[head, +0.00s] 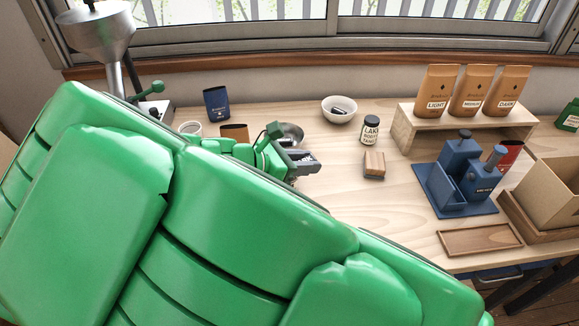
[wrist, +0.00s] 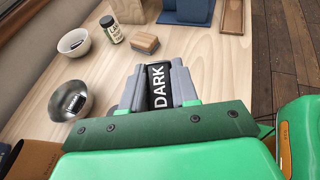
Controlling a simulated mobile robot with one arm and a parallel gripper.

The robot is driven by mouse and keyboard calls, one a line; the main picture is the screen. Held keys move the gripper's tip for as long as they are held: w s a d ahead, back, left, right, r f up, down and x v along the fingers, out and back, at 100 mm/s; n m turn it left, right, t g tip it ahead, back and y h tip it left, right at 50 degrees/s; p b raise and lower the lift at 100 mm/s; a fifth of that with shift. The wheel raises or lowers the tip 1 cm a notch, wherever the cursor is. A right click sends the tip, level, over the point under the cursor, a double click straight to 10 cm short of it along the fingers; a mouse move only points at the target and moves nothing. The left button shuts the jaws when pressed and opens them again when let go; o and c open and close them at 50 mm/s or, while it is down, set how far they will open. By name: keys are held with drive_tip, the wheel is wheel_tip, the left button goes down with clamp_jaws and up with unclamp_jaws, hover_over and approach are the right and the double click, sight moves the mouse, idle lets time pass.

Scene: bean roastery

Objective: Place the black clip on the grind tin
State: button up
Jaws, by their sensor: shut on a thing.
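My gripper (wrist: 158,72) is shut on a black piece lettered DARK (wrist: 158,90), which looks like the black clip. It is held between the grey fingers, with its lettered face toward the wrist camera. In the head view my gripper (head: 304,162) is over the middle of the table, left of a small wooden block. I cannot tell which container is the grind tin. A dark blue tin-like container (head: 216,103) stands at the back left, with an open brown container (head: 236,132) in front of it, partly hidden by my arm.
A metal bowl (wrist: 55,95) and a white bowl (head: 339,104) each hold a dark piece. A labelled jar (head: 370,130) stands behind the wooden block (head: 374,165). Right are a blue station (head: 463,180), bags on a riser (head: 450,118), a wooden tray (head: 480,239) and a cardboard box (head: 555,190).

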drive_tip(key=w+f, duration=0.2)
drive_tip(key=w, duration=0.1)
drive_tip(key=w+a+f, duration=0.1)
drive_tip(key=w+f, duration=0.2)
drive_tip(key=w, duration=0.1)
drive_tip(key=w+f, duration=0.3)
drive_tip(key=w, duration=0.1)
drive_tip(key=shift+w+a, duration=0.2)
drive_tip(key=shift+a, duration=0.2)
drive_tip(key=shift+w+a+f, duration=0.1)
drive_tip(key=shift+w+f, duration=0.55)
drive_tip(key=shift+f, duration=1.6)
drive_tip(key=o, duration=1)
drive_tip(key=shift+f, duration=0.1)
